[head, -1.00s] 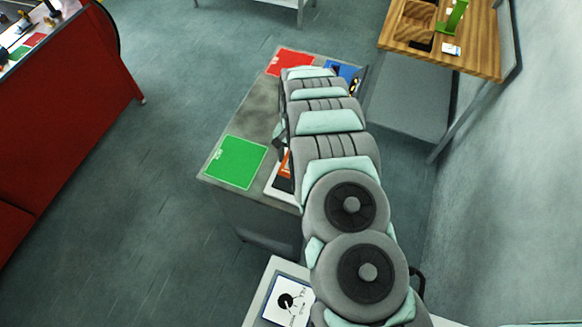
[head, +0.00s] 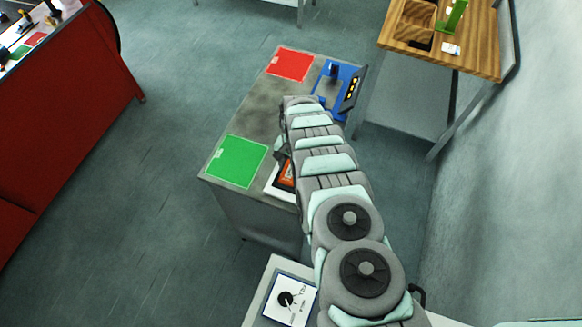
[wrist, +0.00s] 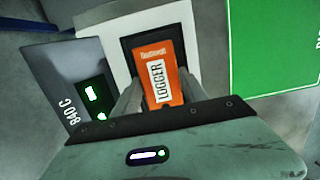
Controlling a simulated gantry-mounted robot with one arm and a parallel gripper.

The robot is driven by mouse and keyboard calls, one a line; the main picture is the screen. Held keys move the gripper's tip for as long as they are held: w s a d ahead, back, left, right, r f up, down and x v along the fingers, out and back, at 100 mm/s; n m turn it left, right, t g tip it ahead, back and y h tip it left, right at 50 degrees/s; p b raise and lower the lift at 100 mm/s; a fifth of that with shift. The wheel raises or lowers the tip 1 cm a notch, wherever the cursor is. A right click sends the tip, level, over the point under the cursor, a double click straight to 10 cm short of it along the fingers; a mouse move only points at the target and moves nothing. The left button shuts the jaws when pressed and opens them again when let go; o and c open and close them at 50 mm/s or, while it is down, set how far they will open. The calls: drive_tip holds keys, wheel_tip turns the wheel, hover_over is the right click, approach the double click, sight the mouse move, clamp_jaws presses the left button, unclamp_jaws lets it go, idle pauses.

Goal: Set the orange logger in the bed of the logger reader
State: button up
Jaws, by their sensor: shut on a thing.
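The logger overlaps a black recess (wrist: 128,48) inside a white frame (wrist: 95,22), which looks like the bed of the logger reader. I cannot tell whether the logger rests on the bed or is held just above it. In the head view, a piece of the logger (head: 287,172) shows beside my arm, above the white frame (head: 273,188). My arm hides most of both.
A dark panel (wrist: 62,75) marked 840 C with green lights stands left of the white frame. A green mat (head: 237,162) lies beside it. A red mat (head: 290,65) and a blue tray (head: 328,82) are farther back. The grey tabletop between the mats is clear.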

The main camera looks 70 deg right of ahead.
drive_tip(key=shift+f, duration=0.1)
drive_tip(key=o, duration=1.1)
drive_tip(key=shift+f, duration=0.1)
drive_tip(key=o, duration=0.4)
drive_tip(key=shift+o, duration=0.2)
wheel_tip(320, 180, up, 12)
drive_tip(key=d+b, duration=0.1)
drive_tip(key=b, duration=0.1)
drive_tip(key=shift+d, duration=0.2)
